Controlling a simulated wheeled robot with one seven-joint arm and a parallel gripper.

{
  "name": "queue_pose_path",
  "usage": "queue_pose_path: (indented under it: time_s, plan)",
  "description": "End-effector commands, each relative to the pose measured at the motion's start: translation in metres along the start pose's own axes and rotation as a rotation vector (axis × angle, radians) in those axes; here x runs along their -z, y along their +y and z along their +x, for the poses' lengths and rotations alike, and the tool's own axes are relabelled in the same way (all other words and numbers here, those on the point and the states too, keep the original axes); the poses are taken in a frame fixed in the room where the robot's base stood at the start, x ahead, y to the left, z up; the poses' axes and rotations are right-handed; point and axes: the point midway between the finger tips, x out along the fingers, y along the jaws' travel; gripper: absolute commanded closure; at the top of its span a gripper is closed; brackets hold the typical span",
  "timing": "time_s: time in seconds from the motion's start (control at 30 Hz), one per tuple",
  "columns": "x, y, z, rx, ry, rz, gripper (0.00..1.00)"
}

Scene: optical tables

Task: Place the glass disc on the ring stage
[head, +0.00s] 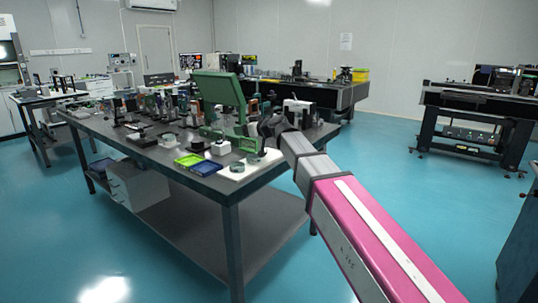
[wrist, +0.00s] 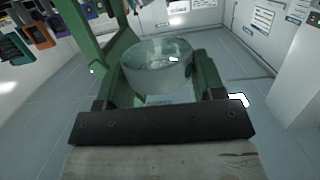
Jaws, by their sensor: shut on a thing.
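My gripper (wrist: 157,72) has green fingers and is shut on the glass disc (wrist: 158,75), a clear round piece with a thick wall. The disc sits between the two fingers, beyond the dark crossbar, in the wrist view. In the head view my gripper (head: 254,147) is over the front right part of the optical table, above a white mat. The disc is not clear in that view. A small round greenish piece (head: 237,167) lies on the mat; I cannot tell whether it is the ring stage.
The dark optical table (head: 245,190) carries many small mounts. A blue tray (head: 206,168) and a yellow-green tray (head: 188,160) lie near its front edge. Another bench (head: 480,105) is at the right. The floor between is clear.

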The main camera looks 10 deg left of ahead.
Motion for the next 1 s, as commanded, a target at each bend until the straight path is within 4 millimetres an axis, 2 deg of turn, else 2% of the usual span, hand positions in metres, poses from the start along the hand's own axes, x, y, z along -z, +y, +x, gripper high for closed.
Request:
queue_pose_path:
  time_s: [0.17, 0.6, 0.87, 1.0]
  plan:
    - [-0.015, 0.021, -0.007, -0.003, -0.001, 0.002, 0.65]
    - [-0.07, 0.094, -0.033, -0.003, -0.001, 0.002, 0.65]
    - [-0.082, 0.104, -0.036, -0.001, 0.0, 0.001, 0.65]
    - [-0.096, 0.104, -0.034, 0.0, -0.001, 0.001, 0.65]
